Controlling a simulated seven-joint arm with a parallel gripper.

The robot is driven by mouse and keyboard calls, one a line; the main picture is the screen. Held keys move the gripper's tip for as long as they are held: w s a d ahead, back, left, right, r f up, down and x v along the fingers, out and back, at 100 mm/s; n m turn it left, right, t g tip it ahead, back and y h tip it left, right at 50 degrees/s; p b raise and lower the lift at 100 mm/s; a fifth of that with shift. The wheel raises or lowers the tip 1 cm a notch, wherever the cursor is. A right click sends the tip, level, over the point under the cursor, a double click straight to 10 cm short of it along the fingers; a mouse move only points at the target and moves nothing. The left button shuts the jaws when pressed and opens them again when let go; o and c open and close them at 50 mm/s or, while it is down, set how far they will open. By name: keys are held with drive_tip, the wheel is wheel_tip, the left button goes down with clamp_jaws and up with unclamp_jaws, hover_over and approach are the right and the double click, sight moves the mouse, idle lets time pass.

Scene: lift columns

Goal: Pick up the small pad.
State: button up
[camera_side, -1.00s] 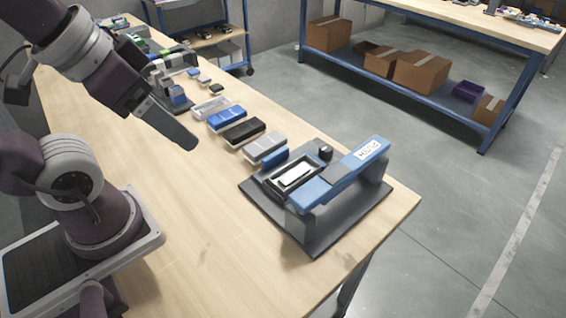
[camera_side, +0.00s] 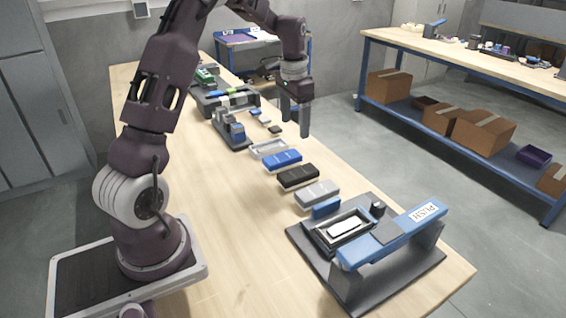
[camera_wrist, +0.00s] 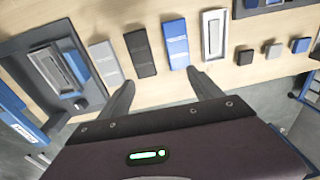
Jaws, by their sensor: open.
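Several small square pads lie in a short row beside the larger blocks. One is dark (camera_side: 275,130), one grey (camera_side: 265,121) and one blue (camera_side: 255,112). In the wrist view the dark pad (camera_wrist: 244,57), the grey pad (camera_wrist: 272,50) and the blue pad (camera_wrist: 300,45) lie to the right of my gripper. I cannot tell which one the task names. My gripper (camera_side: 295,129) points down, open and empty, above the far part of the table near its right edge. In the wrist view its open fingers (camera_wrist: 160,80) show below the larger blocks.
A clear-grey tray (camera_side: 268,149), a blue block (camera_side: 282,161), a black block (camera_side: 298,177) and a grey block (camera_side: 317,194) form a row. A press fixture with a blue lever (camera_side: 395,236) stands at the near end. The table's left side is mostly clear.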

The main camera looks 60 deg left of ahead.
hover_over(282, 157)
drive_tip(key=w+a, duration=0.1)
drive_tip(key=shift+g, duration=0.4)
wheel_tip(282, 157, down, 8)
drive_tip(key=shift+w+f, duration=0.1)
drive_tip(key=shift+f, duration=0.05)
drive_tip(key=f, duration=0.4)
drive_tip(key=s+f, duration=0.1)
drive_tip(key=f, duration=0.1)
drive_tip(key=shift+d+f, duration=0.35)
drive_tip(key=shift+d, duration=0.05)
drive_tip(key=c, duration=1.5)
